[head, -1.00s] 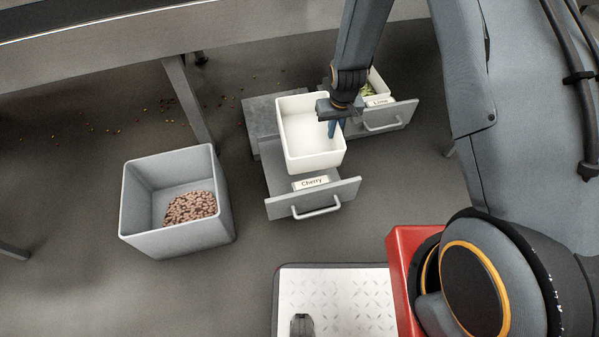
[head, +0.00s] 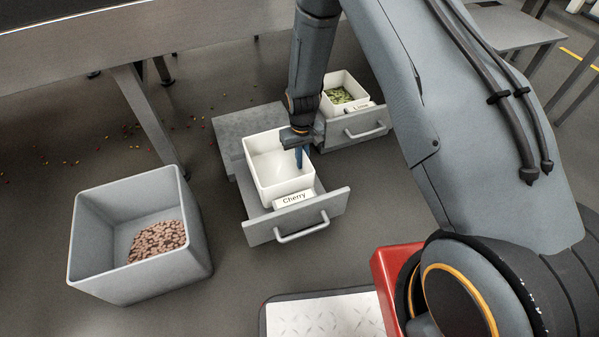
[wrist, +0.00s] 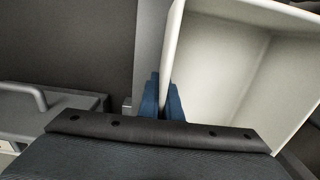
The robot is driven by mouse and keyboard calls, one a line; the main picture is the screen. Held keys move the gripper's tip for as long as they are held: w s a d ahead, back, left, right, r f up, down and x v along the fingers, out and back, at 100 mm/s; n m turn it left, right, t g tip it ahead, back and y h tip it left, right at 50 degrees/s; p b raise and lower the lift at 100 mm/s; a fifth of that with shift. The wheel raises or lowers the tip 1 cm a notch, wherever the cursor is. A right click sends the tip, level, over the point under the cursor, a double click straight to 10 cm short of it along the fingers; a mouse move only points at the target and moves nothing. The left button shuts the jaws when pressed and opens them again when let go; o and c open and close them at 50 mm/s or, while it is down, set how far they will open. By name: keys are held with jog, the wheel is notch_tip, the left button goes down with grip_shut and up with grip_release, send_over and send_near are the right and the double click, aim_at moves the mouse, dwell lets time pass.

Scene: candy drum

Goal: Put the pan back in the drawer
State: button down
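The white, empty pan (head: 262,186) sits low in the pulled-out grey drawer (head: 262,231) labelled Cherry. It looks about level, behind the label; whether it rests on the drawer floor is hidden. My gripper (head: 299,158) points down at the pan's right wall. In the wrist view, the blue fingers of my gripper (wrist: 162,98) are on either side of the wall of the pan (wrist: 179,45), closed on it.
A grey bin (head: 92,266) with brown candies stands on the left. Behind to the right, another open drawer (head: 357,130) holds a white pan (head: 336,110) with green pieces. Small candies lie scattered on the floor. A table leg (head: 150,120) stands behind the bin.

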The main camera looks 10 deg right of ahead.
notch_tip(320, 180, down, 5)
jog(key=shift+r+b, duration=0.1)
jog(key=shift+b, duration=1)
jog(key=c, duration=2)
grip_release()
